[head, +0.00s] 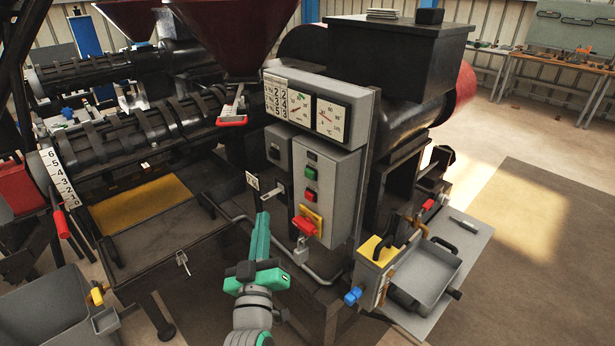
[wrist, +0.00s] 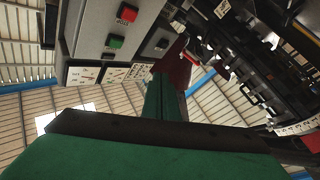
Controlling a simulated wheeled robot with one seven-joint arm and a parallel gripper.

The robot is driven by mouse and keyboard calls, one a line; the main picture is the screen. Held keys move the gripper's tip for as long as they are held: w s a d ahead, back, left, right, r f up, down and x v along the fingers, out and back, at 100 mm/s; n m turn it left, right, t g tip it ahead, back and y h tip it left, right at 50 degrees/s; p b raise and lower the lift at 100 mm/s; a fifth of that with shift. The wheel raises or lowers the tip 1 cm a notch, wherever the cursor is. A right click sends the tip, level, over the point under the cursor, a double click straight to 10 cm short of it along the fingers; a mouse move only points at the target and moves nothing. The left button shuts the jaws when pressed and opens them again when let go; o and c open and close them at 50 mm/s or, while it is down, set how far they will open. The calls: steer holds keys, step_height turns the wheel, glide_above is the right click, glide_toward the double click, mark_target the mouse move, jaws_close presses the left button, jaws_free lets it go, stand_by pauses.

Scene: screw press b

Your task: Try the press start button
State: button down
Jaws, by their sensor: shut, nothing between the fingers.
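The green start button (head: 311,173) is on the front of the grey control box (head: 333,191), above a red button (head: 310,196). A red switch handle (head: 305,225) on a yellow plate is below them, with a padlock (head: 301,254) hanging under it. My green gripper (head: 262,216) is shut and empty, tips up, left of and below the box, apart from the buttons. In the wrist view, which looks upside down, the green button (wrist: 115,42) and red button (wrist: 127,13) lie upper left of my shut fingers (wrist: 160,78).
A gauge panel (head: 323,107) sits above the control box. A smaller grey box (head: 279,147) and a bracket (head: 271,189) are beside it at left. A bent pipe (head: 290,262) runs below. A side table with a grey tray (head: 428,268) stands at right. Open floor lies far right.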

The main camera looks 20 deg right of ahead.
mark_target(309, 175)
steer(key=shift+m+h, duration=0.3)
steer(key=shift+h, duration=0.5)
steer(key=r, duration=0.1)
steer(key=w+d+r, duration=0.1)
steer(key=r, duration=0.1)
steer(key=d+r, duration=0.1)
steer(key=r, duration=0.1)
steer(key=shift+w, duration=0.15)
steer(key=shift+f, duration=0.1)
steer(key=w+d, duration=0.3)
steer(key=d, duration=0.5)
steer(key=shift+d, duration=0.15)
steer(key=shift+w, duration=0.1)
steer(key=shift+a, duration=0.2)
